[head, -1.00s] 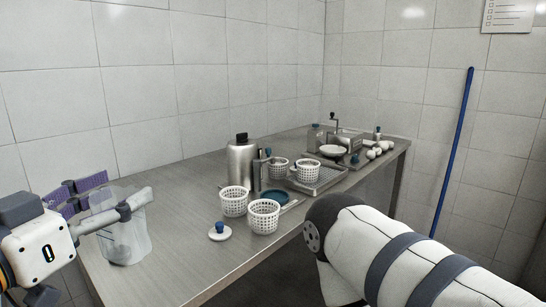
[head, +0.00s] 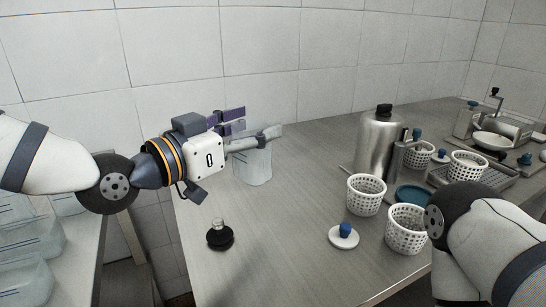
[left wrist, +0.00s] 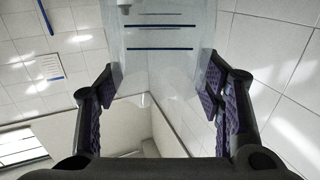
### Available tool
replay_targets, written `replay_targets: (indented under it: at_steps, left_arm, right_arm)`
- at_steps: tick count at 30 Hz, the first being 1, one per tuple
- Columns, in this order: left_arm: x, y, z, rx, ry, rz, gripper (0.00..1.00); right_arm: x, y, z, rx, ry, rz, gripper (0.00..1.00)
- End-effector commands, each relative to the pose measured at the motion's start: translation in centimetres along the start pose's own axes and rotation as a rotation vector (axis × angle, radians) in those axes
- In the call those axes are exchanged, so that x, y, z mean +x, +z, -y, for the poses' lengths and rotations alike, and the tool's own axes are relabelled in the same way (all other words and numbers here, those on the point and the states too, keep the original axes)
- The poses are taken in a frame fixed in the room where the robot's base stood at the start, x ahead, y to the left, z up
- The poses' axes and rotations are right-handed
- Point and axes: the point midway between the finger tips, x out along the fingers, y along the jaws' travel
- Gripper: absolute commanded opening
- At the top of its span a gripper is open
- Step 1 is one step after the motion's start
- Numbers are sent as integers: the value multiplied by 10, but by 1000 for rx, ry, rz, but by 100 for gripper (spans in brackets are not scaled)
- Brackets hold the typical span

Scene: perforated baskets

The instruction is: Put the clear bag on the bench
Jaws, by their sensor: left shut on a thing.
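The clear bag (head: 253,168) hangs upright from my left gripper (head: 250,138) over the left end of the steel bench (head: 290,235). The purple-padded fingers are closed on its upper part. I cannot tell whether its bottom touches the bench top. In the left wrist view the bag (left wrist: 160,38), with dark blue lines on it, sits between the fingers of the left gripper (left wrist: 160,100). My right arm comes in at the lower right of the head view, and its gripper is out of sight.
A black knob-like item (head: 220,238) and a blue-knobbed white lid (head: 343,237) lie in front. Perforated baskets (head: 366,196) and a steel canister (head: 378,142) stand to the right. More clear containers (head: 30,240) are on a surface at left. Bench between is bare.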

Motion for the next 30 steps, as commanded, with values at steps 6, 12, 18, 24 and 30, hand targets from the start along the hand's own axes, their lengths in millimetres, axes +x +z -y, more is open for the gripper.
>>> replay_targets:
  at_steps: [6, 12, 18, 24, 30]
  left_arm:
    - [38, 42, 26, -11, 0, 12, 46]
    - [57, 65, 38, -6, 0, 6, 46]
    - [67, 91, 45, -6, 0, 7, 46]
    - [66, 105, 44, 0, 1, 0, 46]
    - [66, 106, 44, 0, 0, 1, 46]
  right_arm:
    - [22, 16, -1, 0, 3, 70, 40]
    - [32, 22, -1, 0, 4, 99, 40]
    - [38, 26, -1, -1, 5, 114, 40]
    - [37, 25, -1, -1, 5, 111, 40]
    - [37, 25, -1, -1, 5, 112, 40]
